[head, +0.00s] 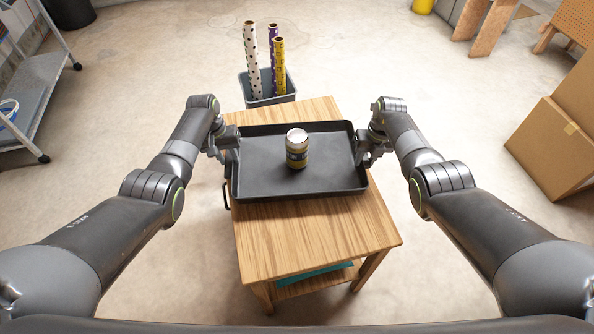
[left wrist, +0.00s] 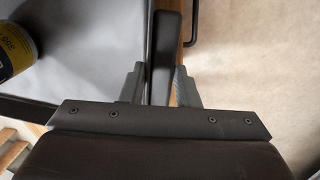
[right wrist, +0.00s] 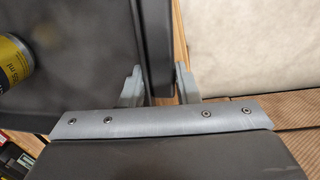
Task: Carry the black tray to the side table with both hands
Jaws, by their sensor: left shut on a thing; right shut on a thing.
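The black tray (head: 260,178) is over the wooden side table (head: 310,238), toward the table's far part. I cannot tell whether it rests on the top or hangs just above it. A can with a yellow and dark label (head: 297,150) stands upright in the tray. My left gripper (head: 230,150) is shut on the tray's left wall, and the left wrist view shows its fingers on both sides of the wall (left wrist: 163,50). My right gripper (head: 362,150) is shut on the tray's right wall, which also shows in the right wrist view (right wrist: 153,45).
A grey bin (head: 266,98) with several patterned rolls (head: 272,60) stands behind the table. Cardboard boxes (head: 550,150) are at the right. A metal cart (head: 35,95) is at the left. Bare concrete floor surrounds the table. A teal item (head: 315,274) lies on the table's lower shelf.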

